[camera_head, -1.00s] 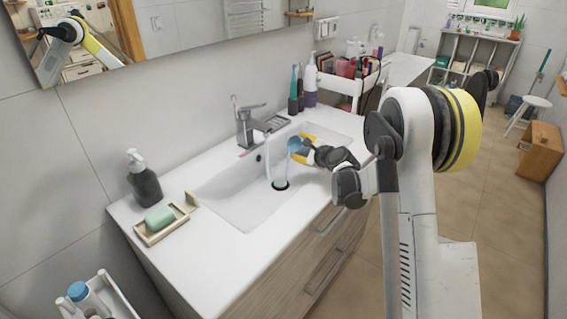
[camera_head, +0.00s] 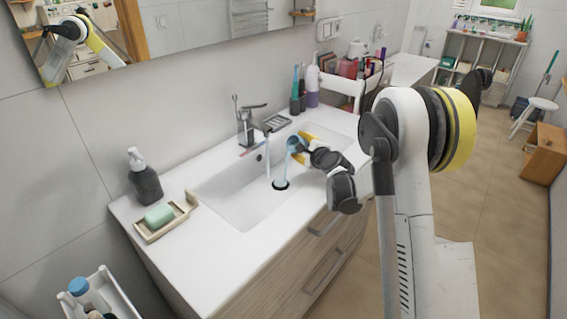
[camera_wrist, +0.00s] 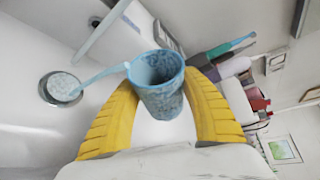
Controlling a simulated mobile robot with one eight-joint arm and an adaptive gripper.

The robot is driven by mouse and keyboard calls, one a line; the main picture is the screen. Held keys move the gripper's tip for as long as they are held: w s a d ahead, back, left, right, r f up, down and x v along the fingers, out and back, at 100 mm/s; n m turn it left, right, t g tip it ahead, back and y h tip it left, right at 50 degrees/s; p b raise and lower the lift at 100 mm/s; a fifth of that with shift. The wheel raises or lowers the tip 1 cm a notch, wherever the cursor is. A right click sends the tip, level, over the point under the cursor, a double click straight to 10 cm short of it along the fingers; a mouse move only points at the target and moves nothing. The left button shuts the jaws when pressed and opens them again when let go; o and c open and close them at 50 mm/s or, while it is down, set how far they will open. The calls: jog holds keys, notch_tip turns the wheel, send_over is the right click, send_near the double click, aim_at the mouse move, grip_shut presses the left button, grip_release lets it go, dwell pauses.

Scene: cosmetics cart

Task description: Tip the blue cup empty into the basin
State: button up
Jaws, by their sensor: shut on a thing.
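The blue cup (camera_head: 294,145) is tilted over the white basin (camera_head: 240,197). A pale blue stream runs from its rim down to the dark drain (camera_head: 281,185). My gripper (camera_head: 303,147) is shut on the cup. In the wrist view the speckled cup (camera_wrist: 160,88) sits between the two yellow fingers of my gripper (camera_wrist: 160,98), and the stream runs left to the round drain (camera_wrist: 61,88). How much liquid is left inside cannot be told.
The tap (camera_head: 245,125) stands behind the basin, with a thin stream below its spout. A soap dish (camera_head: 147,233) and dark dispenser (camera_head: 144,180) stand left on the counter. Toothbrush holders (camera_head: 297,104) and a white cart (camera_head: 340,86) are at the back right.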

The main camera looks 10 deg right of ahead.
jog(key=shift+a+r+n+t, duration=0.1)
jog(key=shift+r+n+t, duration=0.3)
jog(key=shift+n, duration=0.3)
dwell(0.7)
jog(key=shift+s+a+r+n+t+h+b, duration=0.15)
jog(key=shift+s+a+n+h+b, duration=0.1)
jog(key=shift+a+n, duration=0.15)
jog(key=shift+s+a+r+n+t+h+b, duration=0.2)
jog(key=shift+a+n, duration=0.1)
jog(key=shift+a, duration=0.15)
dwell(0.3)
